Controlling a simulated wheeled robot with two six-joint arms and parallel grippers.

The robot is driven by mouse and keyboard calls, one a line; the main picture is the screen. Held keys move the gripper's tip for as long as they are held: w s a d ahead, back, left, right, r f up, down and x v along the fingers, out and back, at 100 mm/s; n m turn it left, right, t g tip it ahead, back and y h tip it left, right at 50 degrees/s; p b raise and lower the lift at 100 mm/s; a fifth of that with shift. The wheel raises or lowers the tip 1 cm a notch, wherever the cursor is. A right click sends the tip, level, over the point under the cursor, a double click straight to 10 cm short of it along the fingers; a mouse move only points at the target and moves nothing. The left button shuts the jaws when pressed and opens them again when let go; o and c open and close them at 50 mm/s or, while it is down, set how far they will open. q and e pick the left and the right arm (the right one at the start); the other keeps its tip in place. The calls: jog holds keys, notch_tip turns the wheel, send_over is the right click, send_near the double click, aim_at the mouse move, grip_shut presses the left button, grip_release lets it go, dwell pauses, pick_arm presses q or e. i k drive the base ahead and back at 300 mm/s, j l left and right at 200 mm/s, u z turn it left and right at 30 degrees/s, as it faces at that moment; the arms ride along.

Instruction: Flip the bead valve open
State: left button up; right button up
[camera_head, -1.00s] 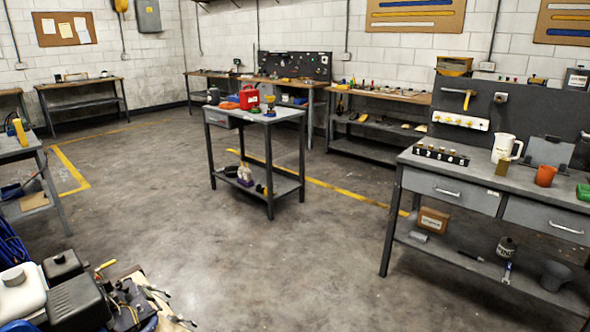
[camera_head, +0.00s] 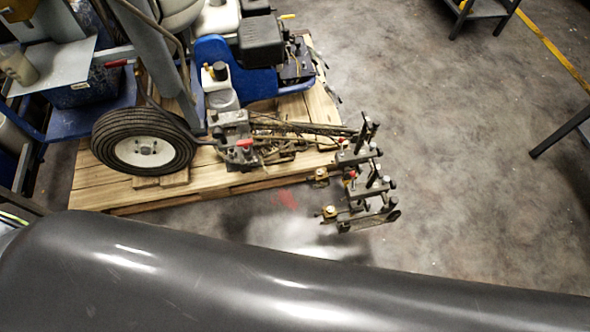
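The line striper (camera_head: 240,65) stands on a wooden pallet (camera_head: 120,198), with blue frame parts, a black engine block and a black tyre with a white hub (camera_head: 150,152). A linkage of metal rods and brackets (camera_head: 265,140) reaches out to the right, with small red parts on it. At its end a dark bracket assembly (camera_head: 365,185) with black knobs and brass-coloured fittings hangs past the pallet edge. I cannot tell which part is the bead valve or how it is set. Neither gripper shows. A large dark rounded arm link of mine fills the bottom.
Open concrete floor (camera_head: 470,160) lies to the right of the striper. A yellow floor line (camera_head: 553,48) and dark table legs (camera_head: 562,130) stand at the right edge. A small table's lower shelf (camera_head: 480,8) shows at the top.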

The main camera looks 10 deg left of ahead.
aim_at(123, 61)
jog(key=k+j+u, duration=0.1)
jog(key=u, duration=0.3)
jog(key=j+u, duration=0.2)
jog(key=u, duration=0.25)
jog(key=j+u, duration=0.2)
jog(key=u, duration=0.2)
jog(key=k+j, duration=0.05)
